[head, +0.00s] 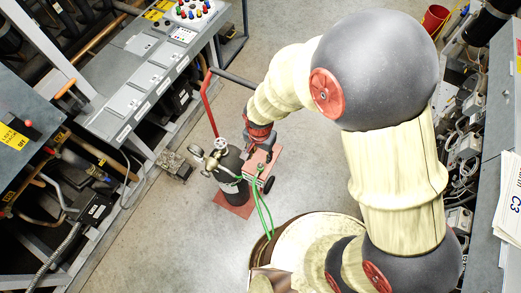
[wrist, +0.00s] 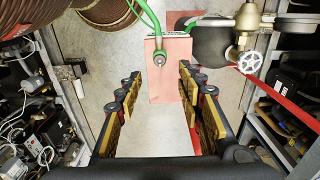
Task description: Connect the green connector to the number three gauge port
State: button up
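A green hose (head: 260,208) runs to a connector (head: 262,167) standing on top of a pink box on the gas-bottle cart. In the wrist view the connector's round metal end (wrist: 162,64) faces the camera, with green hose (wrist: 148,12) behind it. My gripper (wrist: 160,88) is open and empty, its two fingers apart with the pink box between and beyond them. The connector appears ahead of the fingertips, between their lines, with no visible contact. In the head view my gripper (head: 258,138) is over the cart. I cannot identify the number three gauge port in either view.
The cart carries a dark gas bottle (head: 229,170) with a brass valve and white handwheel (wrist: 249,62), close beside the pink box (head: 268,157). Its red handle (head: 207,100) rises alongside.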

aim_at(260, 165)
notch_tip(260, 165, down, 12)
jog(key=b, duration=0.8)
jog(key=shift+r, duration=0.15)
jog(key=shift+c, duration=1)
jog(key=c, duration=0.7)
jog(key=shift+w, duration=0.1)
grip_shut()
